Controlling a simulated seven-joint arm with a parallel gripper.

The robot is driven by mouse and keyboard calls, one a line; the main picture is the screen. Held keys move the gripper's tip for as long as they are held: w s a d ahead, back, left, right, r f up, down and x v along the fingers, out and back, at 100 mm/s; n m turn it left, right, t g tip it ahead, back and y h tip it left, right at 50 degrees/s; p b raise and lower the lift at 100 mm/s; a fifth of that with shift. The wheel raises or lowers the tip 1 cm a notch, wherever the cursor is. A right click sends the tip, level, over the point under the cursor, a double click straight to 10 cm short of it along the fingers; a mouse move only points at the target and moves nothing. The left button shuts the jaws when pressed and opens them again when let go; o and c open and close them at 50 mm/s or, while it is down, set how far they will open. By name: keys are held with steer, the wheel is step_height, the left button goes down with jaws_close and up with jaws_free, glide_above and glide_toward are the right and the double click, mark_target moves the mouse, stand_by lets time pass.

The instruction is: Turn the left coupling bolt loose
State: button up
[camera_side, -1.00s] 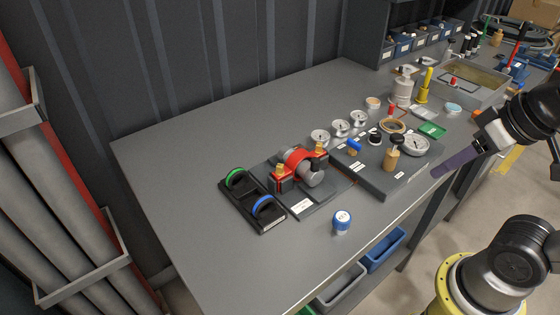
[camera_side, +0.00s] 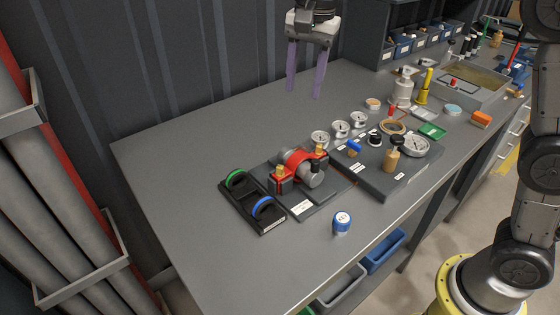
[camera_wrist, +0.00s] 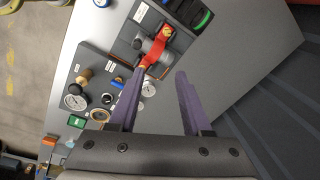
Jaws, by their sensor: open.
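The coupling (camera_side: 310,171) is a grey cylinder under a red clamp (camera_side: 297,157) on a dark base plate, with two brass bolts. The left bolt (camera_side: 279,171) and the right bolt (camera_side: 319,149) stand upright on the red ends. My gripper (camera_side: 304,94) is open and empty, its purple fingers pointing down, high above the back of the table and behind the coupling.
A black tray with a green ring (camera_side: 236,178) and a blue ring (camera_side: 263,205) stands left of the coupling. A blue-capped jar (camera_side: 342,222) stands in front. A grey panel (camera_side: 372,181) with a gauge and knobs is right. The table's left side is clear.

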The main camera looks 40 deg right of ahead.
steer(key=g, duration=0.1)
glide_above(280, 166)
step_height(280, 166, down, 6)
steer(key=shift+n, duration=0.4)
step_height(280, 166, down, 14)
steer(key=shift+r, duration=0.1)
jaws_close()
